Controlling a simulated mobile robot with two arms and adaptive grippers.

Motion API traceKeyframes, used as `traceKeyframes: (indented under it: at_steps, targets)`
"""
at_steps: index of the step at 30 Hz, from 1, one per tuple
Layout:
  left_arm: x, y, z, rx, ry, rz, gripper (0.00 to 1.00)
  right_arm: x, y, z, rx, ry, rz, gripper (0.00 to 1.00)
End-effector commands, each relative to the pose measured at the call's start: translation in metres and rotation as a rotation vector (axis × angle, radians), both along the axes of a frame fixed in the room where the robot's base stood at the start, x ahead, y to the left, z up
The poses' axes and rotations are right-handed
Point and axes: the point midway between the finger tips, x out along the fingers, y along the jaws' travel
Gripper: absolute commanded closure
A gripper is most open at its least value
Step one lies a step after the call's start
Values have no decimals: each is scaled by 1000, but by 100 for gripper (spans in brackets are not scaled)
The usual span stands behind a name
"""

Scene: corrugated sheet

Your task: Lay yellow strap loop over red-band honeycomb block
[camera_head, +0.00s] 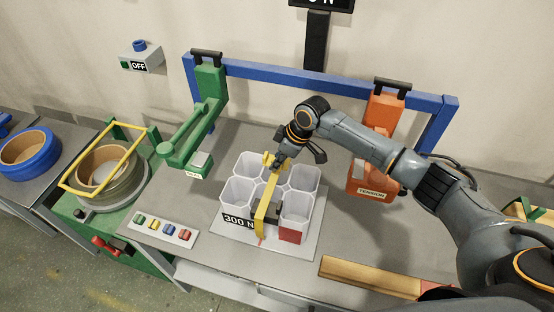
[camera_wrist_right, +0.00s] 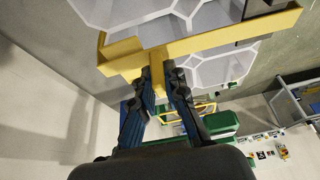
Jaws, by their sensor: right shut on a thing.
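The honeycomb block (camera_head: 237,192) is a cluster of white hexagonal cells standing on a light plate on the bench. A red patch (camera_head: 290,236) shows on its front right cell, and a "300 N" label is at its front. The yellow strap loop (camera_head: 262,217) runs across the block's middle and hangs down its front; how far it goes down the back is hidden. My right gripper (camera_wrist_right: 160,82) is shut on a yellow tab of the strap at the block's far side. The cells also show in the right wrist view (camera_wrist_right: 210,70). My left gripper is not in view.
A green lever arm (camera_head: 185,140) stands left of the block and an orange tension unit (camera_head: 384,120) right of it, under a blue frame (camera_head: 300,77). Colored buttons (camera_head: 160,228) sit front left. A wooden bar (camera_head: 370,278) lies front right.

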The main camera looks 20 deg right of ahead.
Motion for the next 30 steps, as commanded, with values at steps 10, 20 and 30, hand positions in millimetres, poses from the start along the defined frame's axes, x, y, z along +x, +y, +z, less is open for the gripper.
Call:
traceKeyframes:
  at_steps: [10,20,30]
  targets:
    - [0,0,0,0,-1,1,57,0,0,0,1,0,-1,63]
    - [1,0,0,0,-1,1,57,0,0,0,0,0,-1,42]
    - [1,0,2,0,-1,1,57,0,0,1,1,0,-1,42]
